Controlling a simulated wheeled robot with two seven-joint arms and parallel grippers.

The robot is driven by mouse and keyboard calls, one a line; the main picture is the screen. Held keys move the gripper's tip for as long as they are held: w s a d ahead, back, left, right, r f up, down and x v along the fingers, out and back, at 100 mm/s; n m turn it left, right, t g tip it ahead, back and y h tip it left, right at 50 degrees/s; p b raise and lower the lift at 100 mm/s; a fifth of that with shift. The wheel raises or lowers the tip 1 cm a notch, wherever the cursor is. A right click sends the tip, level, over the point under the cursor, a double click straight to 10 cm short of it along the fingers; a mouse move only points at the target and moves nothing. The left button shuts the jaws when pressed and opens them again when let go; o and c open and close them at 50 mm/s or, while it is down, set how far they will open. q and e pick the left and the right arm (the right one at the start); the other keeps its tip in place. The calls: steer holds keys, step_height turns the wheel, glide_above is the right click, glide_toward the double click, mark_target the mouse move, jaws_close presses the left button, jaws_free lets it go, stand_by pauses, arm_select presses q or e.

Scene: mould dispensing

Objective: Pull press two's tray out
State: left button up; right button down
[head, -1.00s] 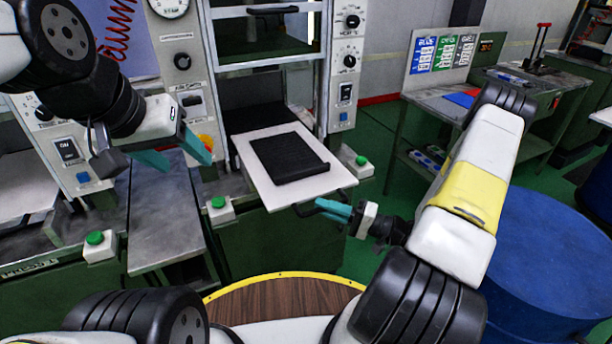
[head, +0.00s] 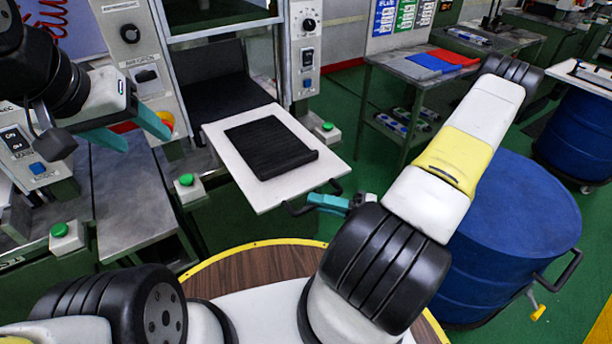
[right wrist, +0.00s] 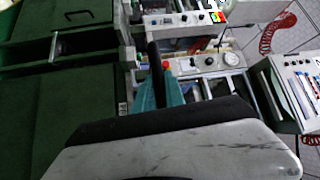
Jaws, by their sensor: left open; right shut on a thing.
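Press two's tray (head: 217,146) is a white plate that juts out of the middle press toward me, level, with a ribbed black mould (head: 268,148) lying on it. A dark handle (head: 297,210) runs along its front edge. My right gripper (head: 322,201) is shut on that handle. My left gripper (head: 147,142) is open and empty, left of the tray and before the press's control column.
A blue drum (head: 520,215) stands at the right, close to my right arm. A table (head: 395,72) with blue and red sheets is behind it. Green-button boxes (head: 186,180) flank the tray. A round wooden top (head: 240,268) is in front. Green floor shows between tray and drum.

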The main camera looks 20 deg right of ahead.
steer(key=c, duration=1.4)
jaws_free()
steer(key=v, duration=0.8)
steer(key=shift+a, duration=0.1)
